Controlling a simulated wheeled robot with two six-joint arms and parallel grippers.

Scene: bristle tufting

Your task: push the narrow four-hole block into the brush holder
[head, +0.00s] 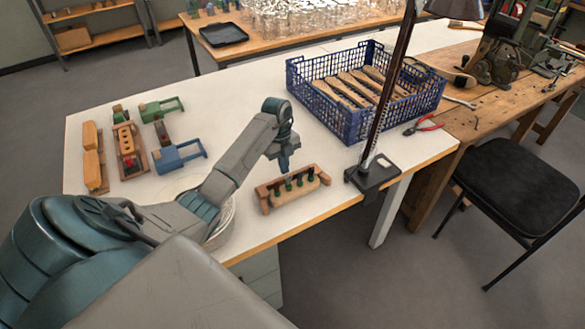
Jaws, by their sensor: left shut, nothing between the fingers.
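A wooden holder (265,208) sits near the front edge of the white table and looks like the brush holder. Several dark green and black tufts or pegs stand in a row inside it. Whether the fingertips touch anything there is not clear. My right gripper is not in view.
A blue crate (350,122) of wooden brush handles stands behind right. A lamp base (372,174) is clamped at the edge right of the holder. Green (162,107) and blue (180,155) fixtures stand at left. A pale round basket (226,222) is partly behind my arm.

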